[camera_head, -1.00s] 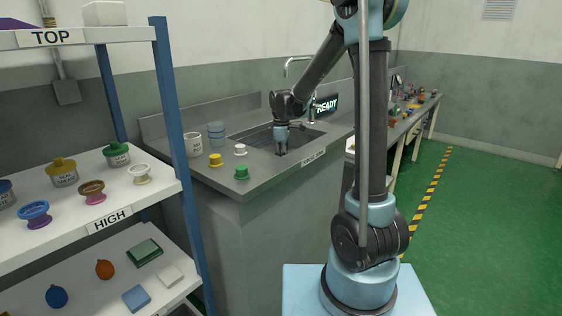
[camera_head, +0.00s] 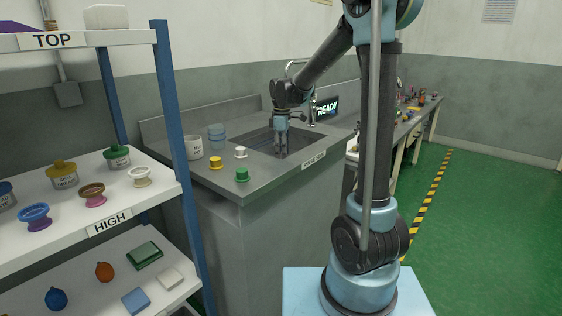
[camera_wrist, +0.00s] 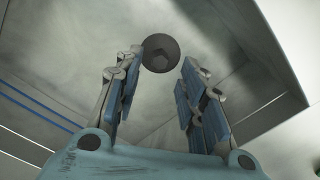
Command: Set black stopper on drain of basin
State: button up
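My gripper (camera_head: 281,154) points down into the grey basin (camera_head: 256,140) in the counter. In the wrist view its two fingers (camera_wrist: 156,92) stand apart with nothing between them. Just beyond the fingertips, a dark round piece (camera_wrist: 160,52) with a darker middle shows against the basin's pale floor; it looks like the black stopper. It appears clear of the fingers. No separate drain shows, so I cannot tell whether the piece sits on it. In the head view the dark piece is hidden by the basin's edge and the gripper.
Yellow (camera_head: 215,162), white (camera_head: 240,152) and green (camera_head: 242,175) stoppers stand on the counter left of the basin, near a white pot (camera_head: 193,147) and blue-banded stack (camera_head: 217,136). A tap (camera_head: 311,110) rises behind. A loaded shelf (camera_head: 165,190) stands at left.

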notch_tip(320, 180, up, 7)
jog(key=s+d+m, duration=0.1)
jog(key=s+d, duration=0.2)
jog(key=s+d+m, duration=0.1)
jog(key=s+d, duration=0.1)
jog(key=d, duration=0.1)
jog(key=s+d+m, duration=0.2)
jog(key=s, duration=0.1)
jog(key=shift+s+d+r+t, duration=0.25)
jog(key=shift+s+d+t, duration=0.05)
jog(key=shift+s+d, duration=0.1)
jog(key=s+d+f+m, duration=0.4)
jog(key=s, duration=0.3)
jog(key=s+d+f+m+t, duration=0.1)
jog(key=s+d+f+m, duration=0.3)
jog(key=s, duration=0.4)
jog(key=s+d+f+m, duration=0.4)
jog(key=s+f, duration=0.1)
jog(key=s, duration=0.3)
jog(key=shift+d+f+t, duration=0.15)
jog(key=shift+f+t, duration=0.15)
jog(key=shift+f, duration=0.05)
jog(key=shift+w, duration=0.1)
